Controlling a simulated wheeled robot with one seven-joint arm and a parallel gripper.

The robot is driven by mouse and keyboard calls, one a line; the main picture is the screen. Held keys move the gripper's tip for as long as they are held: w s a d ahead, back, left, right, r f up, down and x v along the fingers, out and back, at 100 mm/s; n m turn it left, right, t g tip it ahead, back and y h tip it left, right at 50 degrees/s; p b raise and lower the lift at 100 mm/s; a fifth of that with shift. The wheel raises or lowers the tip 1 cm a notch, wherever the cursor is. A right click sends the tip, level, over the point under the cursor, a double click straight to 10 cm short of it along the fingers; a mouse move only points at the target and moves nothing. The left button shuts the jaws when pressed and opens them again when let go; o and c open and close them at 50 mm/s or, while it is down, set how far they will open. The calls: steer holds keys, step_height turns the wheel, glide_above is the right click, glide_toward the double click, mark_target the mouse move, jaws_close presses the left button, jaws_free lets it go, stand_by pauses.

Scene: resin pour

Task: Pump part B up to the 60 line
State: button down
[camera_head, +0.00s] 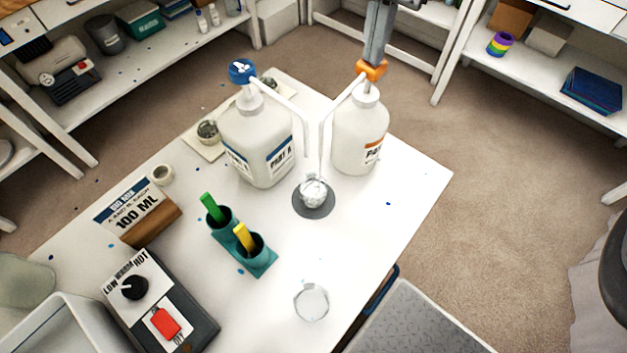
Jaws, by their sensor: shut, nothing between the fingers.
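The part B bottle (357,140) is white with an orange-edged label and an orange pump head (371,70), and it stands at the right back of the white table. My gripper (374,58) comes down from above with its fingers shut and empty, its tips at the top of the orange head. They look to be touching it. A clear cup (313,189) stands on a dark round pad (314,208) below the spouts. Its 60 line and fill level are too small to read. The part A bottle (257,150), with a blue pump head (242,71), stands to the left.
A second clear cup (311,302) stands near the front. A teal holder (262,263) bears green and yellow-handled tools. The table's right side is clear.

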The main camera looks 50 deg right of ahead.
steer(key=shift+f+b, duration=1)
steer(key=shift+r, duration=0.15)
steer(key=shift+r+p, duration=0.45)
steer(key=shift+r, duration=1.05)
steer(key=shift+f+b, duration=0.75)
steer(key=shift+b, duration=0.05)
steer(key=shift+r, duration=0.75)
